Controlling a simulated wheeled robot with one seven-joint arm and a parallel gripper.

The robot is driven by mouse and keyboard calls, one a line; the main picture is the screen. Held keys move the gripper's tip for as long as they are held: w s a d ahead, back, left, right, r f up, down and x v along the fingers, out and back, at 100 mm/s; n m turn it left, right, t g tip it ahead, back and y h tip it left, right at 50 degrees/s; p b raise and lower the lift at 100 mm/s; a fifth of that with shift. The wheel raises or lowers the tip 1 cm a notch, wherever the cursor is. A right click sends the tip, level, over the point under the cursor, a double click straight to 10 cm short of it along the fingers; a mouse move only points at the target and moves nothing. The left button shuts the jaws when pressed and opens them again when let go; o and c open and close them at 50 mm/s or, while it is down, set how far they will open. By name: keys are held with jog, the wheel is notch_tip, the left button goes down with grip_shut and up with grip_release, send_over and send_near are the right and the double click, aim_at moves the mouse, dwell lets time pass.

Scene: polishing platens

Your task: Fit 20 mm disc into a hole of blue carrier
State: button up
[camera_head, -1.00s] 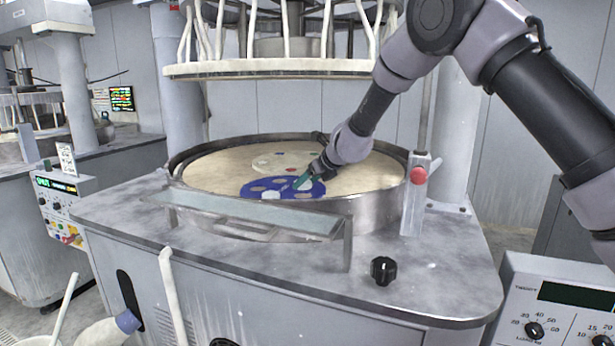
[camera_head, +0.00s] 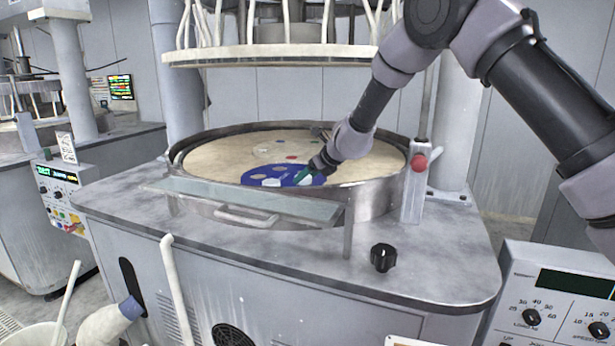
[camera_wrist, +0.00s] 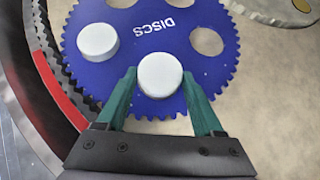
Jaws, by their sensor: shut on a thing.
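The blue carrier (camera_wrist: 180,60), a toothed disc marked DISCS, lies on the beige platen; it also shows in the head view (camera_head: 258,177). My gripper (camera_wrist: 160,82) has green fingers on either side of a white disc (camera_wrist: 160,74) and is shut on it. The held disc is over the near part of the carrier; whether it touches the carrier or sits in a hole I cannot tell, as it covers what is beneath. Another white disc (camera_wrist: 98,41) is at a hole position on the left. An empty hole (camera_wrist: 207,41) shows on the right.
The toothed platen rim with a red strip (camera_wrist: 60,95) curves close on the left. A pale second carrier (camera_wrist: 275,10) lies beyond. In the head view, a clear shelf (camera_head: 240,200) crosses the front and a red-button post (camera_head: 419,165) stands right.

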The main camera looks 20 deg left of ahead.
jog(key=shift+f, duration=0.2)
jog(key=o, duration=1.3)
jog(key=shift+f, duration=0.1)
jog(key=shift+s, duration=0.1)
jog(key=v, duration=1)
jog(key=shift+r, duration=0.25)
jog(key=s+d+r+n, duration=0.3)
jog(key=d+r+n, duration=0.2)
jog(key=d+r, duration=0.45)
jog(key=s+d+r+n, duration=0.3)
jog(key=d+r+n, duration=0.2)
jog(key=d+r, duration=0.45)
jog(key=s+d+n+h, duration=0.2)
jog(key=s+d+n, duration=0.1)
jog(key=s+d, duration=0.3)
jog(key=s+d+n+t+h, duration=0.1)
jog(key=s+d+n+h, duration=0.1)
jog(key=s+d, duration=0.5)
jog(key=s+d+n+t+h, duration=0.1)
jog(key=s+d+n, duration=0.4)
jog(key=d, duration=0.8)
jog(key=shift+s+f+h, duration=0.2)
jog(key=shift+s+h, duration=0.15)
jog(key=shift+s, duration=0.25)
jog(key=shift+s+f+h, duration=0.15)
jog(key=shift+s+h, duration=0.2)
jog(key=shift+s, duration=0.25)
